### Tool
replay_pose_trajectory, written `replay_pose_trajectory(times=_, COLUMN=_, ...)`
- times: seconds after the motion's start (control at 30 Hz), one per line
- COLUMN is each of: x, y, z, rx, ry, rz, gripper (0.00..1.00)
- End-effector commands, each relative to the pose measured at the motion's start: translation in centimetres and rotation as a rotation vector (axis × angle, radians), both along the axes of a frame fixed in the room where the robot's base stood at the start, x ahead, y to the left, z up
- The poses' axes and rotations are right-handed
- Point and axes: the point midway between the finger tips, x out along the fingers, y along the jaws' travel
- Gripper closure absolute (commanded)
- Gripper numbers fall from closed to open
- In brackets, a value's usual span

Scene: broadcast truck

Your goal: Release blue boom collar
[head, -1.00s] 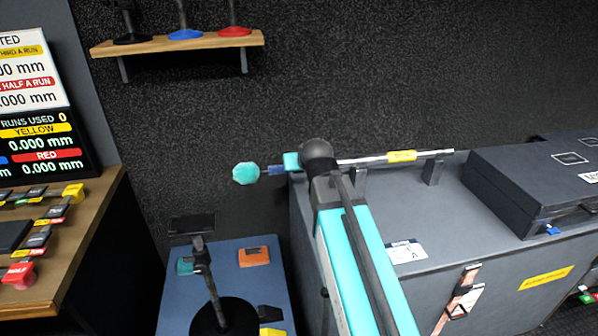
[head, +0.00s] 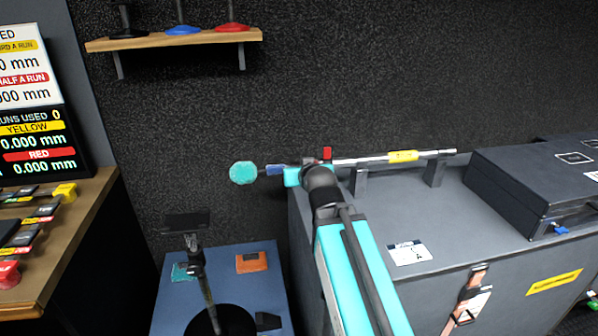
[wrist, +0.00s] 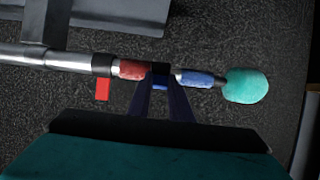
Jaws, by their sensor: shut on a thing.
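The boom pole (head: 375,158) lies along the grey case top, with a blue sleeve (head: 275,169) near its teal round end (head: 243,173). In the wrist view the blue sleeve (wrist: 197,78) sits right of a black clamp (wrist: 160,67), the blue collar. A small blue lever (wrist: 160,82) shows below that clamp, between the fingers of my gripper (wrist: 160,77), which is shut on it. A red sleeve (wrist: 132,69) and red lever (wrist: 102,89) are to the left, apart from my fingers. In the head view my wrist hides the fingertips.
Brackets (head: 434,171) hold the pole above the grey case (head: 420,215). A black box (head: 535,180) stands at right. A wooden shelf (head: 170,41) hangs on the wall. A screen (head: 38,140) stands at left.

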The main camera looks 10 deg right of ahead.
Motion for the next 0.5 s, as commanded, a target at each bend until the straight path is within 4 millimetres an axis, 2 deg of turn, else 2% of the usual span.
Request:
replay_pose_trajectory(times=0.17, x=0.07, y=0.00, z=0.16, rx=0.000, ry=-0.004, rz=0.000, gripper=1.00)
replay_pose_trajectory(times=0.2, x=0.07, y=0.00, z=0.15, rx=0.000, ry=-0.004, rz=0.000, gripper=0.75)
replay_pose_trajectory(times=0.27, x=0.06, y=0.00, z=0.13, rx=0.000, ry=-0.003, rz=0.000, gripper=0.65)
replay_pose_trajectory(times=0.5, x=0.03, y=0.02, z=0.05, rx=0.000, ry=-0.001, rz=0.000, gripper=0.62)
